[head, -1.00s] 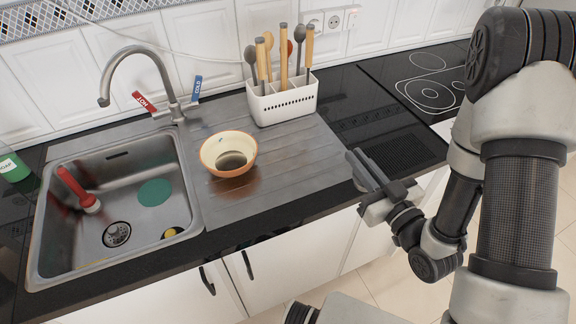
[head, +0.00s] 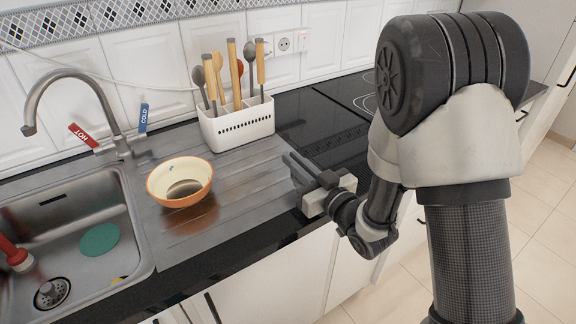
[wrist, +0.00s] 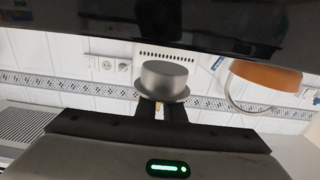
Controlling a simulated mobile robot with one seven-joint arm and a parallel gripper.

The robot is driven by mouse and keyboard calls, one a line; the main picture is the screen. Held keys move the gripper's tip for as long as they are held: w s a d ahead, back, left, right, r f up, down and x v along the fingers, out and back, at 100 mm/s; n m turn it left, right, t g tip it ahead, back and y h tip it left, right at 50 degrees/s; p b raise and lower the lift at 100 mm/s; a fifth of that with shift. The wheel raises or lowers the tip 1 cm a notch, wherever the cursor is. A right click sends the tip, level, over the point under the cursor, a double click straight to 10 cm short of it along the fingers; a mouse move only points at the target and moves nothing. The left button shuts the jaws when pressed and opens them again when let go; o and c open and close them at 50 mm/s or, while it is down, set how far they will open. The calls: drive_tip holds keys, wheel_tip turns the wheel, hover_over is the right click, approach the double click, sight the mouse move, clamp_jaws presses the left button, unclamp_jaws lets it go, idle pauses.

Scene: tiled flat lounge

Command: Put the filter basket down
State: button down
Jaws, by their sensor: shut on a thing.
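The filter basket (wrist: 164,78) is a grey metal cup with a wider flat rim. In the wrist view, which is upside down, it sits at the tips of my gripper (wrist: 162,108), and the dark fingers are shut on it. In the head view my gripper (head: 302,170) is over the front right end of the steel drainboard (head: 245,188), near the counter's front edge. The basket is not clearly visible there. The wrist view shows no contact between the basket and the counter, and I cannot tell its height.
An orange-rimmed bowl (head: 180,182) stands on the drainboard beside the sink (head: 130,255). A white utensil holder (head: 237,127) with wooden-handled tools stands behind. The drainboard between bowl and gripper is clear. A dark hob (head: 350,92) lies at the back right.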

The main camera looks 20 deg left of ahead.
drive_tip(key=shift+w+a+f+b, duration=0.3)
drive_tip(key=shift+w+a+f, duration=0.7)
drive_tip(key=shift+a+f, duration=0.2)
drive_tip(key=shift+f, duration=0.15)
drive_tip(key=c, duration=1.9)
unclamp_jaws()
drive_tip(key=shift+o, duration=0.2)
